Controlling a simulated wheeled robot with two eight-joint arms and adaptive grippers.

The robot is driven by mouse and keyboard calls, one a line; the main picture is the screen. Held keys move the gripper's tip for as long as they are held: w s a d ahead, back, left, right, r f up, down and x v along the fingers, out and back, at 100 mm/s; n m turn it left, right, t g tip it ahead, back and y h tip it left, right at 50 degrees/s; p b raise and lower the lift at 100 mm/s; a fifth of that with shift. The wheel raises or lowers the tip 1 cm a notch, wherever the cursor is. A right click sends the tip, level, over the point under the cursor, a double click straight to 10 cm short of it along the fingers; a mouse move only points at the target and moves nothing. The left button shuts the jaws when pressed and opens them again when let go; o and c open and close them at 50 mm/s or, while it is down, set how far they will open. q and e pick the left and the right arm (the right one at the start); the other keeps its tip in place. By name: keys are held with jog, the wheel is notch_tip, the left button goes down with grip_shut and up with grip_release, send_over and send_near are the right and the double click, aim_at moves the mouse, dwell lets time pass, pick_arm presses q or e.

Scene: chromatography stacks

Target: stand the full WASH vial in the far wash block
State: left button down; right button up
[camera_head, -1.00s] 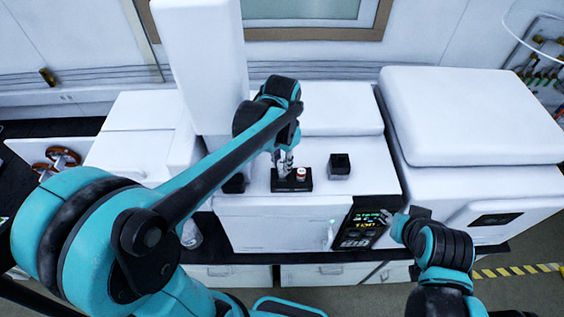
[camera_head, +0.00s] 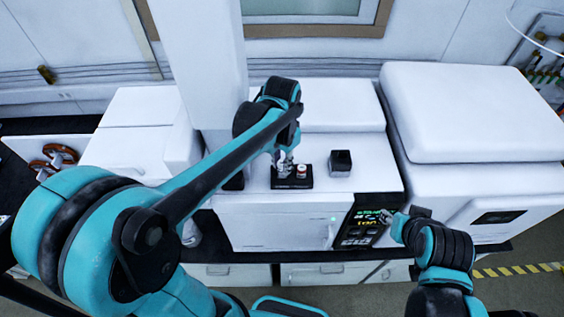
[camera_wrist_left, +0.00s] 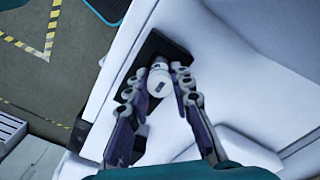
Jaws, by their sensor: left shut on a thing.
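My left gripper (camera_head: 284,164) is over the left part of a low black block (camera_head: 306,184) on the white instrument top. In the left wrist view, the fingers (camera_wrist_left: 158,76) are shut on a white-capped vial (camera_wrist_left: 161,100), with the dark block (camera_wrist_left: 150,47) beneath. Whether the vial touches the block is hidden. A second vial with a white and reddish cap (camera_head: 301,170) stands in the block's right part. A dark cube-shaped block (camera_head: 340,163) stands apart to the right. No label is readable. My right gripper (camera_head: 384,215) is by the instrument's front panel; its fingers are too small to judge.
A lit display panel (camera_head: 364,222) is on the instrument front. A tall white housing (camera_head: 200,65) rises behind my left arm. A larger white instrument (camera_head: 480,115) stands at right. The white top right of the cube is clear.

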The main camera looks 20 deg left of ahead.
pick_arm(q)
jog(key=shift+f, duration=0.25)
jog(key=shift+f, duration=0.1)
jog(key=shift+f+b, duration=0.6)
jog(key=shift+b, duration=0.1)
jog(key=c, duration=0.9)
grip_release()
jog(key=shift+o, duration=0.2)
jog(key=shift+r, duration=0.1)
jog(key=shift+r+p, duration=2.55)
jog(key=shift+r, duration=0.95)
